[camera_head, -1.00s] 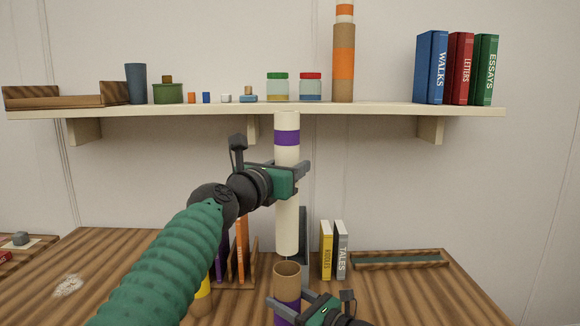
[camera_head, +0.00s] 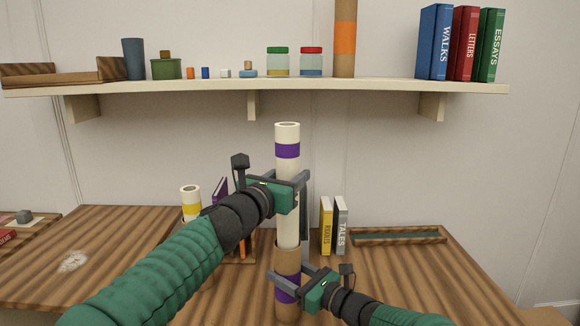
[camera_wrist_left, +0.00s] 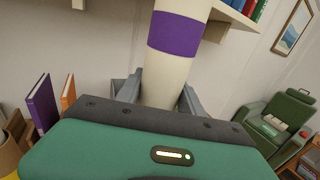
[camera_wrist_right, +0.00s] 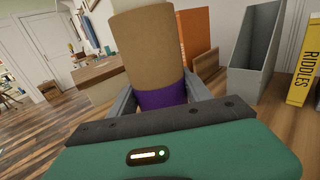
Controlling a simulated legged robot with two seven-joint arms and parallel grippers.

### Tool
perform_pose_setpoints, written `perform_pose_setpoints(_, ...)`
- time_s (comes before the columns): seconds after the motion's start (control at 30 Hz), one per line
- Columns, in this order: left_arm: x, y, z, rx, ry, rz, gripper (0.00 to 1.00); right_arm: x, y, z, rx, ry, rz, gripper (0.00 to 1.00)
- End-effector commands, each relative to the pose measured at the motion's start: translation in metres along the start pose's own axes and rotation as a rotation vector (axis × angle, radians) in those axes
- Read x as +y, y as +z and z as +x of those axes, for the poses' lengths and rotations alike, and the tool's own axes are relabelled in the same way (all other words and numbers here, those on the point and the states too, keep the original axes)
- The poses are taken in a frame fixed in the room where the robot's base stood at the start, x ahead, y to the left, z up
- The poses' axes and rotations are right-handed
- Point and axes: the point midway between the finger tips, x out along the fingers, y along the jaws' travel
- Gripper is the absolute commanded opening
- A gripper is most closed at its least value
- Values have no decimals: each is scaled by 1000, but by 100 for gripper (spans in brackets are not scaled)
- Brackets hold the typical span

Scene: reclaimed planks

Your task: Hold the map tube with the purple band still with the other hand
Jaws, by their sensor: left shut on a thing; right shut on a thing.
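The map tube (camera_head: 287,262) is an open brown cardboard cylinder with a purple band, upright on the desk. My right gripper (camera_head: 297,281) is shut around it at the band, and its purple band (camera_wrist_right: 160,98) shows between the fingers in the right wrist view. A white rolled map (camera_head: 288,232) with its own purple band stands upright directly above the tube. My left gripper (camera_head: 280,180) is shut on the roll below its band, and the left wrist view shows the roll (camera_wrist_left: 165,80) between the fingers. The roll's lower end meets the tube's mouth; how deep it sits is hidden.
A yellow-banded white roll (camera_head: 190,196) and book holder (camera_head: 238,258) stand behind my left arm. Two books (camera_head: 333,226) and a long tray (camera_head: 398,236) are to the right. The wall shelf (camera_head: 350,85) runs above. The desk's front right is clear.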

Motion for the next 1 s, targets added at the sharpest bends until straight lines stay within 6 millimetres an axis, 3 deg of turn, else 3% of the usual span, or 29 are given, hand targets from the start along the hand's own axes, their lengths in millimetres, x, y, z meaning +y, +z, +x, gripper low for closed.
perform_pose_setpoints(1.0, 0, -86, 0, 1, 2, 1, 4, 0, 0, 0, 0, 0, 0, 16)
